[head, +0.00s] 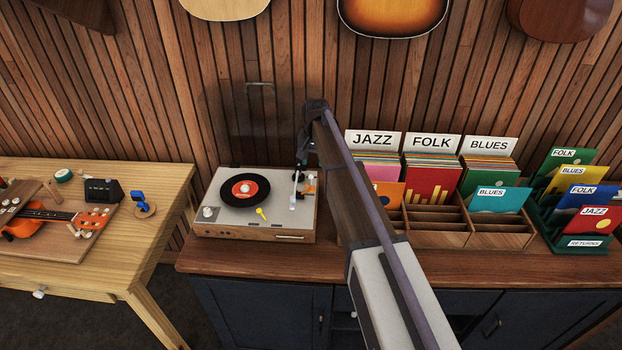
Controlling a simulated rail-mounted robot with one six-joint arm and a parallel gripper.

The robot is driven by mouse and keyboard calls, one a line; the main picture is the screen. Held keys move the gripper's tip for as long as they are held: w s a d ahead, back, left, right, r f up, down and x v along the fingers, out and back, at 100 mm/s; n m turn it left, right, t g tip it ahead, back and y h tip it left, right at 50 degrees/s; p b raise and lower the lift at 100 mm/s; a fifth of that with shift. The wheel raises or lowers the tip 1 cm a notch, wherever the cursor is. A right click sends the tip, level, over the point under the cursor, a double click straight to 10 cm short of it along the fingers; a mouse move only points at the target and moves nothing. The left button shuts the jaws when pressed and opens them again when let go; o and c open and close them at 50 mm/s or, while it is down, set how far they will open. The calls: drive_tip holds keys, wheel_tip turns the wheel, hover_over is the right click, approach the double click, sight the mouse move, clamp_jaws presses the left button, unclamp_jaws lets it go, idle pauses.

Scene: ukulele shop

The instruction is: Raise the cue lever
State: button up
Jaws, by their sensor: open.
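The turntable (222,218) sits on the dark wooden cabinet top, with a black record (233,199) with a red label on it. A pale tonearm (294,192) stands at the right of the deck. A small orange piece (311,182) shows beside it; I cannot tell for sure whether this is the cue lever. A small yellow piece (261,212) lies on the deck's front. My gripper (303,171) points down over the deck's back right corner, near the tonearm and orange piece. It is open; its fingertips are small and partly merge with the parts behind. Whether it touches anything is unclear.
My arm crosses the cabinet (250,263) diagonally. Right of the turntable stand a wooden record rack (440,238) and a green returns crate (575,248). A pale wood table (150,205) with an orange ukulele (45,221) is at left. Guitars hang above.

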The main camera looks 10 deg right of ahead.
sight(311, 178)
drive_tip(key=w, duration=0.2)
drive_tip(key=shift+w+m, duration=0.3)
drive_tip(key=shift+w, duration=0.05)
drive_tip(key=shift+s+f, duration=0.1)
drive_tip(key=shift+s, duration=0.1)
wheel_tip(311, 178, down, 11)
drive_tip(key=b, duration=1.1)
drive_tip(key=shift+w+a, duration=0.1)
drive_tip(key=shift+a, duration=0.05)
drive_tip(key=shift+r, duration=0.25)
drive_tip(key=shift+c, duration=0.3)
clamp_jaws()
drive_tip(key=shift+w+g, duration=0.3)
drive_tip(key=shift+g, duration=0.4)
drive_tip(key=shift+o, duration=0.3)
unclamp_jaws()
drive_tip(key=shift+s+r, duration=0.1)
